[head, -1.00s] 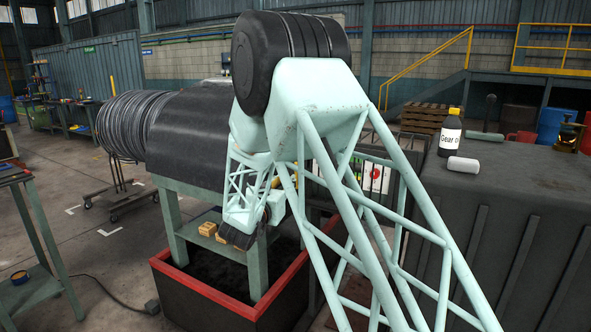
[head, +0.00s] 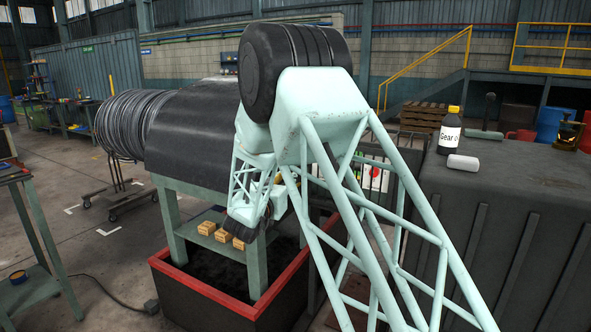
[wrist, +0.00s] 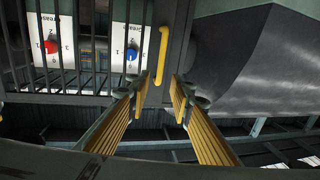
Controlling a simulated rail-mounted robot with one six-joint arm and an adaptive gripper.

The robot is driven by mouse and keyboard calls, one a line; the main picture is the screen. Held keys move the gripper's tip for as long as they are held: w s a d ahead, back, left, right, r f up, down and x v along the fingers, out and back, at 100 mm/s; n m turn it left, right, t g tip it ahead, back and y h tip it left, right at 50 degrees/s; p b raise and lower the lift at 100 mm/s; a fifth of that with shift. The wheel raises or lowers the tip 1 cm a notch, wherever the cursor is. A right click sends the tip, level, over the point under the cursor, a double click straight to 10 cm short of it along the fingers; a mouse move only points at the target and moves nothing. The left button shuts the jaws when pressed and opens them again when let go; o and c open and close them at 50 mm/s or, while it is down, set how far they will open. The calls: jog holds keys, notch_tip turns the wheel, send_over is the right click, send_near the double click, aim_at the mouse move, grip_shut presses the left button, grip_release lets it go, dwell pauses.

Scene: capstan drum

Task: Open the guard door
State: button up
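The guard door (wrist: 90,50) is a dark barred frame at the upper left of the wrist view. A yellow bar handle (wrist: 163,55) stands upright near its right edge. In the head view, part of the barred guard (head: 385,150) shows behind my arm. My gripper (wrist: 160,90) is open and empty, with yellow ribbed pads facing each other. The handle lies just beyond the fingertips, between them in the picture; I cannot tell the remaining distance. In the head view my arm hides most of the gripper.
Behind the bars are white panels with a red knob (wrist: 51,47) and a blue knob (wrist: 131,54). A large dark drum (head: 190,135) stands left of my arm above a red-rimmed pit (head: 215,300).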

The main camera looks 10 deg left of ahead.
jog(key=b+x, duration=0.2)
jog(key=x, duration=0.8)
jog(key=shift+w+d, duration=0.1)
jog(key=shift+w, duration=0.25)
jog(key=shift+c, duration=0.2)
grip_shut()
